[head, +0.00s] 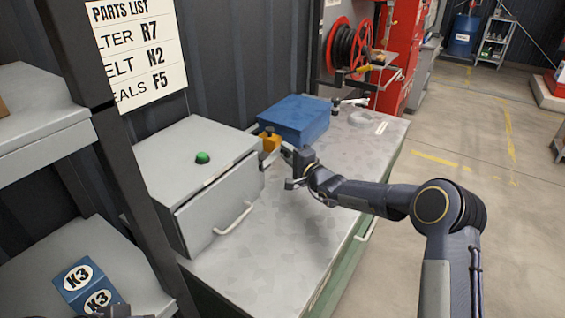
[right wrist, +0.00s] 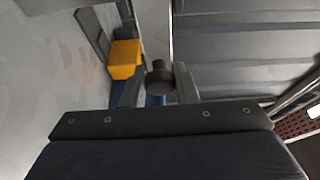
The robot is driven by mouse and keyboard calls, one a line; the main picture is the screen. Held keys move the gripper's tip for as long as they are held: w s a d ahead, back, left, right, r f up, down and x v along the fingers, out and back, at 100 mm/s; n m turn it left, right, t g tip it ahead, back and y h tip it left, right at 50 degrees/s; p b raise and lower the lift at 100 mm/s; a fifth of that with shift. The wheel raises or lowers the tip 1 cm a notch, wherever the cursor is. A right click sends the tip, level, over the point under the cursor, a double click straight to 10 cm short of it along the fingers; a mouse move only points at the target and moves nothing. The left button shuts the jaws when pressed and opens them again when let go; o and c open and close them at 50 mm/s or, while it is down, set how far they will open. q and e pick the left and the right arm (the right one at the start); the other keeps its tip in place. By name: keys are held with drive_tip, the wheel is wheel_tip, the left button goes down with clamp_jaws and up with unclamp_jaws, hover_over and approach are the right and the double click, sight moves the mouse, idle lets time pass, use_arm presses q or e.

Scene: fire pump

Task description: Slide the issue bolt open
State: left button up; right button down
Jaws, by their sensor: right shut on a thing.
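The grey issue cabinet (head: 185,165) stands on the bench, with a green button (head: 202,157) on top and a front drawer with a pale handle (head: 234,218). The issue bolt is at its right side, by a yellow-orange block (head: 268,142). In the right wrist view the same block (right wrist: 125,58) lies just left of the bolt's dark round knob (right wrist: 160,78). My right gripper (right wrist: 158,90) has its two fingers on either side of this knob, shut on it. In the head view my right gripper (head: 287,154) is beside the cabinet's right side and hides much of the bolt.
A blue box (head: 294,119) stands behind the bolt on the bench. The bench top (head: 285,230) in front is clear. A black rack post (head: 120,150) and shelves are at left, with blue K3 boxes (head: 80,285). A dark part, perhaps my left arm, shows at the bottom left.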

drive_tip(key=shift+d, duration=0.1)
drive_tip(key=c, duration=1.5)
unclamp_jaws()
drive_tip(key=shift+w, duration=0.1)
drive_tip(key=o, duration=0.3)
drive_tip(key=shift+w, duration=0.1)
drive_tip(key=shift+d, duration=0.1)
drive_tip(key=b+v, duration=0.2)
drive_tip(key=v, duration=0.6)
